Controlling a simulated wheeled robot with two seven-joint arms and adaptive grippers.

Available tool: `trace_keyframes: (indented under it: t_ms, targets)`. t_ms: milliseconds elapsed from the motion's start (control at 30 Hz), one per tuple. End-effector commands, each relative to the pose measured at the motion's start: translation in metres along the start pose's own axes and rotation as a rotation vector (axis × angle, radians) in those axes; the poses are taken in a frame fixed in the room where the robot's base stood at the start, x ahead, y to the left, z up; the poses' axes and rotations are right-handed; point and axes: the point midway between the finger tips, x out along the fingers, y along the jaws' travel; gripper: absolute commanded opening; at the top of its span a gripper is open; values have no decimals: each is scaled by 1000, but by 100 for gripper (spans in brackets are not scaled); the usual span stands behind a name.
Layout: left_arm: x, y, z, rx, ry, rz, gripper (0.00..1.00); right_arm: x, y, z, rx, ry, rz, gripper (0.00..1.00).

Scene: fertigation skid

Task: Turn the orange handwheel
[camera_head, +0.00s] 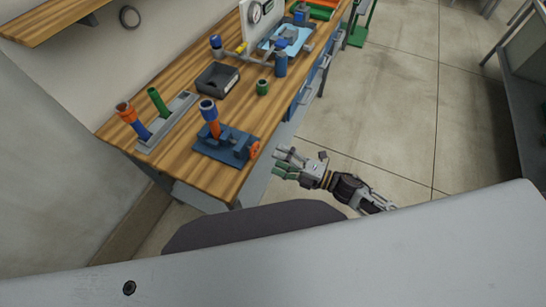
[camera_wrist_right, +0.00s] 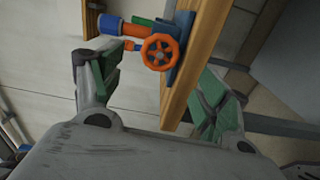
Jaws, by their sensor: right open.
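The orange handwheel (camera_head: 254,149) sits upright on the right end of a blue fixture (camera_head: 222,149) at the near end of the wooden bench. In the right wrist view the handwheel (camera_wrist_right: 160,52) shows its spokes and hub, beyond and between my finger pads. My right gripper (camera_head: 282,163) is just off the bench edge, to the right of the wheel and slightly lower in the picture. It is open and empty, with green pads, apart from the wheel. My left gripper is not in view.
Clear floor (camera_head: 390,110) lies to the right.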

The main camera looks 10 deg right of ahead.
Motion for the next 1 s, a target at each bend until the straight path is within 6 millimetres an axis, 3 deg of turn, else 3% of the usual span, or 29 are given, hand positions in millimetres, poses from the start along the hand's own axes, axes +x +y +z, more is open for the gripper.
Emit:
trace_keyframes:
  t_ms: [500,1000]
  targets:
    - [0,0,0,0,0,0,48,-43,-1,0,0,-1,-2,75]
    - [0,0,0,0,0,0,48,-53,0,0,-1,0,0,75]
